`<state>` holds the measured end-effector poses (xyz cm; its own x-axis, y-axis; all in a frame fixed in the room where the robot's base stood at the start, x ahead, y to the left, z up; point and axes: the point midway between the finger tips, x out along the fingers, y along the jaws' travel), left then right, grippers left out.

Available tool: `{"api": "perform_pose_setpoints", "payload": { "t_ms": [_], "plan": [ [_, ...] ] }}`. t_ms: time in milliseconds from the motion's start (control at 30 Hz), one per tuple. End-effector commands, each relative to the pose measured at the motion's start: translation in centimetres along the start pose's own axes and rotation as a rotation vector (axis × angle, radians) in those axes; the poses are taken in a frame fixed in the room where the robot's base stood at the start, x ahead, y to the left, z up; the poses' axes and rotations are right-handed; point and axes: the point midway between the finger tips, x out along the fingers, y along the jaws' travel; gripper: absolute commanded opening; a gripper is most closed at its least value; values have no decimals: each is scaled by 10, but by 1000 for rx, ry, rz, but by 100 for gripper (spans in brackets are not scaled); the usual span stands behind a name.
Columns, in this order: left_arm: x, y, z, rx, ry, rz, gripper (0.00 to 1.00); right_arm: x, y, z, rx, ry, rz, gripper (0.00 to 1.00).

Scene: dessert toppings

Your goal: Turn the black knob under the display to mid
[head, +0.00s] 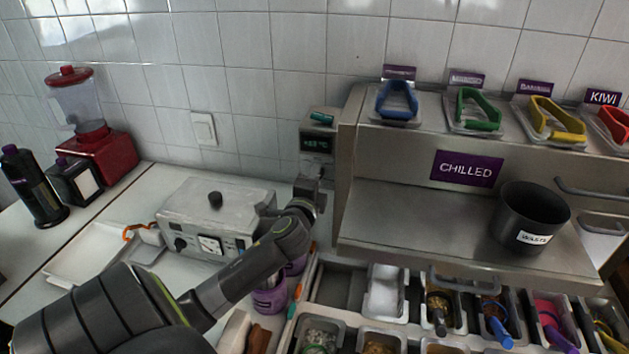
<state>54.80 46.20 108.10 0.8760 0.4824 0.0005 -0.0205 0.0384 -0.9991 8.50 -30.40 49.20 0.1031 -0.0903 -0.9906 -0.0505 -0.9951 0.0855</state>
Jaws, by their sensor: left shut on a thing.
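The display (315,143) is a small dark screen with green digits on a grey box at the left end of the chilled unit. My left arm reaches in from the lower left. My left gripper (314,174) is right below the display, at the place of the black knob. It is shut on the knob, which its fingers hide almost wholly. The knob's pointer and setting cannot be read. My right gripper is not in view.
The chilled unit (400,200) has a shelf with a black waste bin (532,216). Topping tubs fill the counter below. A red blender (100,150) and bottles stand far left.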

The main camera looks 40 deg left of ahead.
Motion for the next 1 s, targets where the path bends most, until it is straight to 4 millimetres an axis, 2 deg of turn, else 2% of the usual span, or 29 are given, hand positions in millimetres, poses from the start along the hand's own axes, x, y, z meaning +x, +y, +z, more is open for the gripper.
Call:
{"api": "perform_pose_setpoints", "payload": {
  "t_ms": [700,1000],
  "plan": [
    [0,2,1,-681,-3,5,8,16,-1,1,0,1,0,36],
    [0,2,1,-916,-3,4,8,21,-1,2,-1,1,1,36]
  ]
}}
